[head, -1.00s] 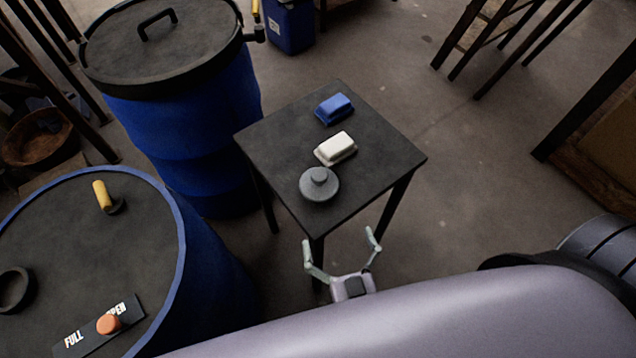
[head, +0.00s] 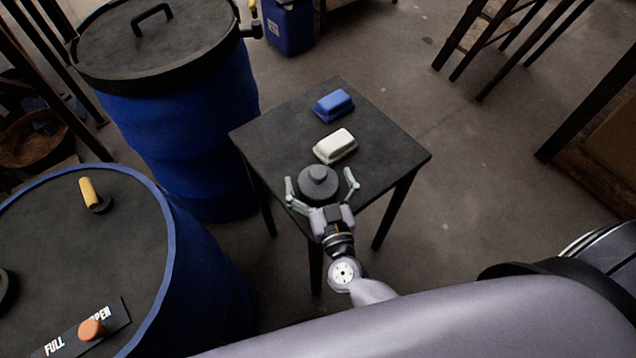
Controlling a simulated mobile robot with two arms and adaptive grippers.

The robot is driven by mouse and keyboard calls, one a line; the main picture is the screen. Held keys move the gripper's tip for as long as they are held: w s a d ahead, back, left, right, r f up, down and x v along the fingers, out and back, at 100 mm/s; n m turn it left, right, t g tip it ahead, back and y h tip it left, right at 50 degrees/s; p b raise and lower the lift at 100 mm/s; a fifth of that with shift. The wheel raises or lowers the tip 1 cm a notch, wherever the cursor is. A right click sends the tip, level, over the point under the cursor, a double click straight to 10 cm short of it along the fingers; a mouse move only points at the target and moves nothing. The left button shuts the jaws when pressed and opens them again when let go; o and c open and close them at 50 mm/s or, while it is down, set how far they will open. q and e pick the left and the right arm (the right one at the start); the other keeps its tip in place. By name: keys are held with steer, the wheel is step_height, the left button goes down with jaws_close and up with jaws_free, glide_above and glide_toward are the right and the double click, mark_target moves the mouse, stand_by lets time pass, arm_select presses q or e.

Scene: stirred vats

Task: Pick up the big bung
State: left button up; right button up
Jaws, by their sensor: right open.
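The big bung (head: 318,181) is a round dark grey plug with a small knob on top. It sits upright near the front corner of the small dark table (head: 268,139). My right gripper (head: 321,181) is open, with one finger on each side of the bung. Gaps show between the fingers and the bung, and I cannot tell how high the fingers are above the tabletop. My left gripper is not in view.
A white block (head: 335,146) and a blue block (head: 334,106) lie behind the bung on the table. A lidded blue vat (head: 185,120) stands close to the table's left. Another blue vat (head: 90,240) at the lower left has a yellow handle (head: 89,191) and an orange knob (head: 91,329) on top.

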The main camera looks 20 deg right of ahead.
steer(key=shift+w, duration=0.25)
steer(key=shift+c, duration=0.4)
steer(key=c, duration=1.7)
